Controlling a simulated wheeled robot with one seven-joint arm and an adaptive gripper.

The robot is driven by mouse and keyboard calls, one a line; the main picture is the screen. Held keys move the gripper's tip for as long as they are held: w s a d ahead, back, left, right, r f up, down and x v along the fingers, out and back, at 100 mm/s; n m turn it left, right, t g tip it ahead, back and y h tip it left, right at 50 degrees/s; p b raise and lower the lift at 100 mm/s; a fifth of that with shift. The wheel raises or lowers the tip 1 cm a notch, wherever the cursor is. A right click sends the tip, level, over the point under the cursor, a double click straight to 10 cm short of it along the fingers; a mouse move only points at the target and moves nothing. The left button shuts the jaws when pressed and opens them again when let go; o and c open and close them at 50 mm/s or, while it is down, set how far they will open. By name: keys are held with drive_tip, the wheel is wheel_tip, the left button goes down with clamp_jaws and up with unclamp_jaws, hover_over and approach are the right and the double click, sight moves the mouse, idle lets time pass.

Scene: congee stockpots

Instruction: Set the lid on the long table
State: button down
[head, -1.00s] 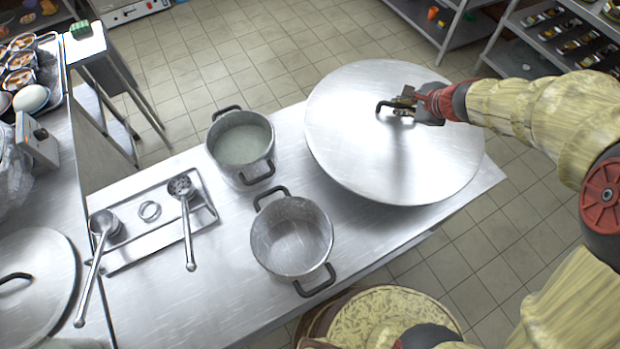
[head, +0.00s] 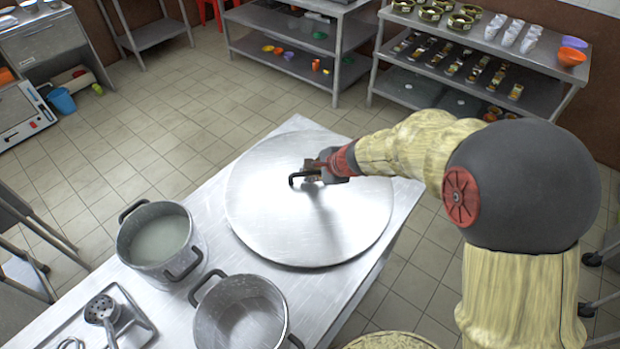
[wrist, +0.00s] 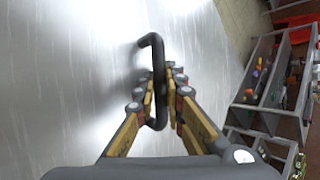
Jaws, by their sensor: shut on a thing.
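The large round metal lid (head: 265,220) lies flat at the far end of the long table (head: 213,215), very close to its top or on it. I cannot tell for sure whether it touches. Its dark bar handle (head: 294,180) stands up from the middle. My gripper (head: 314,174) reaches in from the right and is shut on this handle. In the wrist view the handle (wrist: 158,60) runs between the fingers of my gripper (wrist: 163,95), with the shiny lid (wrist: 75,75) filling the left side.
A pot of pale congee (head: 158,238) and an empty pot (head: 240,315) stand left of and nearer than the lid. A tray (head: 135,310) with a ladle (head: 102,312) is at lower left. Shelves (head: 455,60) line the back, beyond open floor.

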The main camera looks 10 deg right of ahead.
drive_tip(key=shift+w+f, duration=0.1)
drive_tip(key=shift+f, duration=0.15)
drive_tip(key=shift+f, duration=0.1)
drive_tip(key=c, duration=1.9)
unclamp_jaws()
drive_tip(key=shift+f, duration=0.1)
